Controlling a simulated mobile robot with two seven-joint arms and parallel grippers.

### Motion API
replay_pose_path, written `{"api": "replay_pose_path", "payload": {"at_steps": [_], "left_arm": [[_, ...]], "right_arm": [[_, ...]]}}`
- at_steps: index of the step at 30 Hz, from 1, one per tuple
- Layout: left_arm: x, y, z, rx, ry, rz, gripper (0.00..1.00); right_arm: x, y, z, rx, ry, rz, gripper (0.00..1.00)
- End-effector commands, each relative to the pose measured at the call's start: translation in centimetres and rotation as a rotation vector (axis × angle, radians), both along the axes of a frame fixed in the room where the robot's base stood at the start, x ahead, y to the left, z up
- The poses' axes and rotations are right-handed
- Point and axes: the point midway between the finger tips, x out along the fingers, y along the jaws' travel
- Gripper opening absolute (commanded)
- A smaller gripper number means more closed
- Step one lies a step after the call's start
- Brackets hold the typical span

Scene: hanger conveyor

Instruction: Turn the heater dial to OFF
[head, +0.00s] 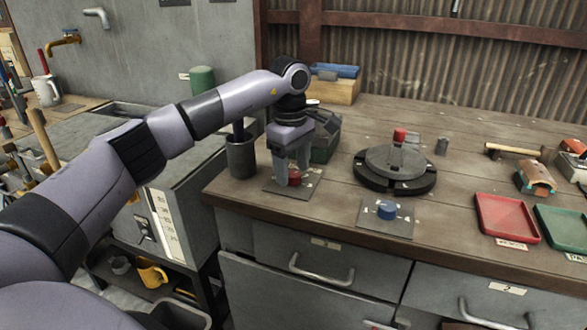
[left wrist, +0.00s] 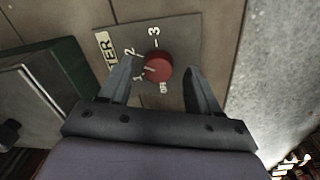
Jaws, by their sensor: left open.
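The heater dial (head: 295,178) is a red round knob on a grey plate (head: 272,185) at the left part of the workbench. The left wrist view shows the dial (left wrist: 158,67) with the marks 1, 2, 3 and OFF around it and part of the word ending in "TER". A small pale line on the knob seems to face the 1 side; it is too small to be sure. My left gripper (head: 293,175) points down over the dial. Its open fingers (left wrist: 159,72) stand on either side of the knob, with gaps visible in the wrist view. My right gripper is not in view.
A blue dial (head: 387,210) on another plate and a dark round turntable (head: 395,182) with a red-topped piece stand to the right. A dark green box (head: 326,145) is behind the gripper, a grey cup (head: 240,157) to its left. Red (head: 507,216) and green trays lie far right.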

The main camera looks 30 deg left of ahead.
Motion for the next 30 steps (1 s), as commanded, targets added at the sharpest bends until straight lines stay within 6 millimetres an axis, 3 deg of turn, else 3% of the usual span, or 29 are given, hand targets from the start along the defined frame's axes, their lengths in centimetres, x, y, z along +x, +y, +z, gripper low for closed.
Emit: {"api": "replay_pose_path", "payload": {"at_steps": [11, 16, 17, 30], "left_arm": [[0.0, 0.0, -0.9, 0.000, -0.001, 0.000, 0.63], [0.0, 0.0, -0.9, 0.000, -0.001, 0.000, 0.10], [0.0, 0.0, -0.9, 0.000, 0.000, 0.000, 0.06], [0.1, -0.1, -0.7, -0.001, 0.001, 0.082, 0.07]], "right_arm": [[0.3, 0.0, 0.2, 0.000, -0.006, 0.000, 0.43], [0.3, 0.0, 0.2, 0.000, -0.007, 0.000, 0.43], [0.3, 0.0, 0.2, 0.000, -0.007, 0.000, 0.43], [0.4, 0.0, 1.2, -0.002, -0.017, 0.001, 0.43]]}}
